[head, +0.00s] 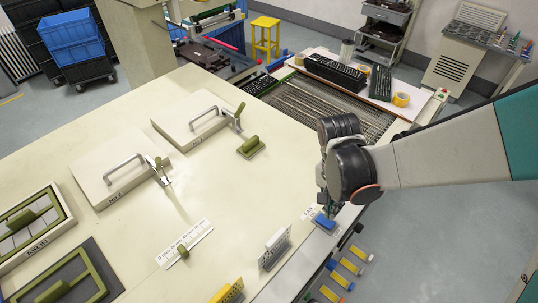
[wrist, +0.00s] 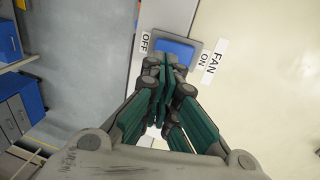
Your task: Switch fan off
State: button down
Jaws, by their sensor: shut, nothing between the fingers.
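The fan switch is a blue rocker (head: 325,222) at the right edge of the cream table, just below my gripper in the head view. It also shows in the wrist view as a blue rocker (wrist: 175,48) in a grey housing. An OFF label (wrist: 145,42) is on its left side and a FAN ON label (wrist: 211,60) on its right side. My gripper (wrist: 166,64) is shut and empty, with its fingertips at the rocker's near edge. I cannot tell whether they touch it. In the head view my gripper (head: 328,207) hides part of the switch area.
The cream table (head: 215,185) holds two handled plates (head: 120,179) and (head: 191,122), a ruler strip (head: 197,236) and a grey rack (head: 273,250) near the switch. Blue and yellow items (head: 341,275) hang below the table edge.

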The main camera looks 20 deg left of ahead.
aim_at(326, 221)
jog(key=shift+d+f+b, duration=0.15)
jog(key=shift+f+b, duration=0.1)
jog(key=shift+f, duration=0.5)
jog(key=shift+d+f+b, duration=0.1)
jog(key=shift+f+b, duration=0.1)
jog(key=shift+f, duration=0.5)
jog(key=shift+d+f+y+b, duration=0.25)
jog(key=shift+f+y+b, duration=0.3)
jog(key=shift+b, duration=0.3)
jog(key=shift+s+r, duration=0.1)
jog(key=shift+r, duration=0.1)
jog(key=shift+w+a+r, duration=0.15)
jog(key=shift+w+a, duration=0.2)
jog(key=shift+a, duration=0.45)
